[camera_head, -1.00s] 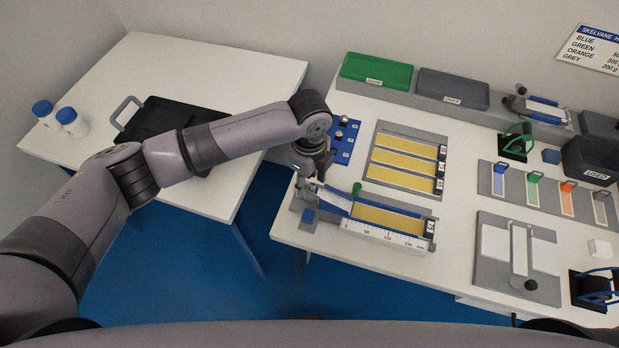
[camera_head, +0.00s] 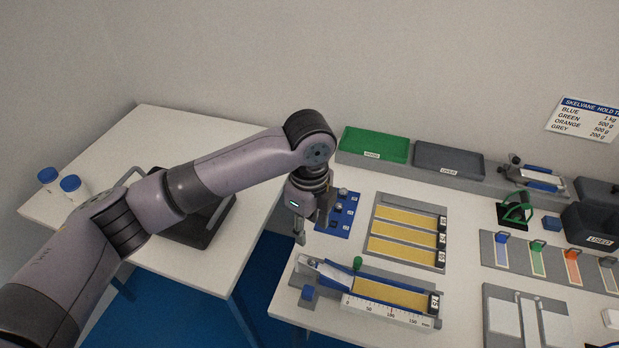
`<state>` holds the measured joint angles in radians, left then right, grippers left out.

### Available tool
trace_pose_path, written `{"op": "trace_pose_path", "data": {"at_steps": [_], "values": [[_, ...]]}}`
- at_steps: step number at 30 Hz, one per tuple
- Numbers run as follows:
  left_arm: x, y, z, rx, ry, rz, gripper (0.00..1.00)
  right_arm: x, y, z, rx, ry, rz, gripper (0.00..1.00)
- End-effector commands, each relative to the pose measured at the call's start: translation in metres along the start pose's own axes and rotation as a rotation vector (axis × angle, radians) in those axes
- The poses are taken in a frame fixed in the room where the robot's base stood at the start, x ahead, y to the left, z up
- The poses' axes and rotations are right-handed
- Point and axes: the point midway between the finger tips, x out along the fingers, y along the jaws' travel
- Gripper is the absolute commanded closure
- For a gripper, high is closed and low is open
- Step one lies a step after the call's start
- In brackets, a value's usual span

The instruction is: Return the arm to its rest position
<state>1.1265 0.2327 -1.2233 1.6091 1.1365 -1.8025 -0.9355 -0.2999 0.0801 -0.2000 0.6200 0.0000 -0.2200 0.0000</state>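My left arm comes in from the left and bends down at the wrist. My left gripper (camera_head: 300,238) points down above the left end of the scale fixture and looks apart from it. Its fingers are small and seen edge-on, so I cannot tell whether they are open or shut. I see nothing hanging from it. My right gripper is not in view.
A dark tray (camera_head: 205,233) is partly hidden behind my arm on the left table, near two blue-capped bottles (camera_head: 71,184). A rack of yellow strips (camera_head: 405,233), a green bin (camera_head: 375,144), a grey bin (camera_head: 449,159) and coloured tabs (camera_head: 537,262) stand on the right bench.

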Motion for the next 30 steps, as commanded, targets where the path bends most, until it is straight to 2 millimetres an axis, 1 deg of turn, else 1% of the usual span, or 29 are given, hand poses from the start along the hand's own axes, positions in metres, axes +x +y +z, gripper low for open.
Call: {"op": "trace_pose_path", "data": {"at_steps": [5,8,11,12,15,19,22,25,26,29,30], "values": [[0.001,0.001,-0.002,-0.002,0.005,-0.002,0.6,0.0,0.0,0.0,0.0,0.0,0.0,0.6],[0.009,0.004,-0.014,-0.023,0.038,-0.016,0.6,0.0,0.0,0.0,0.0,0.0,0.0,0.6],[0.024,0.011,-0.035,-0.086,0.107,-0.052,0.6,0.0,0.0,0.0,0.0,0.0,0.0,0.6],[0.03,0.014,-0.045,-0.127,0.143,-0.071,0.6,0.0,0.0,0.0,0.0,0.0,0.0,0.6],[0.042,0.024,-0.066,-0.261,0.238,-0.121,0.6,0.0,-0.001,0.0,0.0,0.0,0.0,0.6],[0.054,0.037,-0.078,-0.482,0.346,-0.176,0.6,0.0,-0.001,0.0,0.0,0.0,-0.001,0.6],[0.063,0.051,-0.077,-0.678,0.412,-0.207,0.6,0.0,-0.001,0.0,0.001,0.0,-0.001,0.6],[0.074,0.071,-0.068,-0.893,0.454,-0.229,0.6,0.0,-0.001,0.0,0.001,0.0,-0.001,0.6],[0.078,0.078,-0.063,-0.961,0.461,-0.235,0.6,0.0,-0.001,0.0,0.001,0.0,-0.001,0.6],[0.091,0.108,-0.044,-1.193,0.463,-0.249,0.6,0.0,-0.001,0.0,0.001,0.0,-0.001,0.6],[0.097,0.121,-0.035,-1.283,0.456,-0.254,0.6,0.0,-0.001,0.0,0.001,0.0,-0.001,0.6]]}}
